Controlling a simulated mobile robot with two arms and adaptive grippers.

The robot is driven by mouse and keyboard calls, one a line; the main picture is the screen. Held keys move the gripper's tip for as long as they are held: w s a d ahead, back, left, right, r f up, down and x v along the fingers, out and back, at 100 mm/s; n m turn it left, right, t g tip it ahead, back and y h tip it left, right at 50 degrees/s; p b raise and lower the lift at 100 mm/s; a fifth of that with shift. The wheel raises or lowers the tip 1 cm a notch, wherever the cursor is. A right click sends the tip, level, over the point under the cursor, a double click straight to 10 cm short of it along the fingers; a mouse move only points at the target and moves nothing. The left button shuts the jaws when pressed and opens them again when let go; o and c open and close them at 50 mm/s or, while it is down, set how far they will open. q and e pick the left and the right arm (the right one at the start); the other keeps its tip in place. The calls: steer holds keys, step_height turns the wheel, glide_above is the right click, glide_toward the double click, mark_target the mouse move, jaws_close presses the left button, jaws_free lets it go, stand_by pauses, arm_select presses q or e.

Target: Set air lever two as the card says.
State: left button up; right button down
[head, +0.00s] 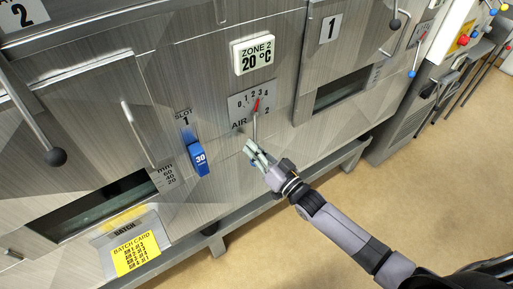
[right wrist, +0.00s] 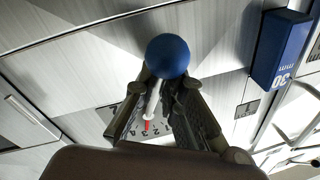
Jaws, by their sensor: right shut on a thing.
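The air lever two has a scale plate (head: 252,105) marked 0 to 4 and AIR 2, with a red pointer (head: 257,104) near 2 or 3; I cannot tell exactly which. Its rod hangs down from the plate. My right gripper (head: 257,154) is shut on the lever's lower end, in front of the panel. In the right wrist view the blue knob (right wrist: 167,56) shows beyond the fingertips, with the rod between the fingers and the red pointer (right wrist: 148,125) below. The yellow batch card (head: 136,254) is at lower left, its small rows too fine to read surely. My left gripper is not in view.
A blue slot 1 slider (head: 198,159) marked 30 sits left of the lever, also in the right wrist view (right wrist: 281,48). A ZONE 2 display (head: 254,56) reads 20 °C above. A black-knobbed lever (head: 56,157) is at far left. Open floor (head: 270,245) lies in front.

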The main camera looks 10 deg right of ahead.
steer(key=shift+s+a+f, duration=0.15)
steer(key=shift+a+f, duration=0.05)
steer(key=shift+f, duration=0.05)
steer(key=c, duration=1.8)
jaws_free()
steer(key=shift+a+r, duration=0.1)
steer(key=shift+r, duration=0.05)
steer(key=shift+o, duration=0.5)
steer(key=shift+d, duration=0.2)
steer(key=v, duration=1.1)
steer(key=shift+s+d, duration=0.2)
steer(key=shift+s, duration=0.2)
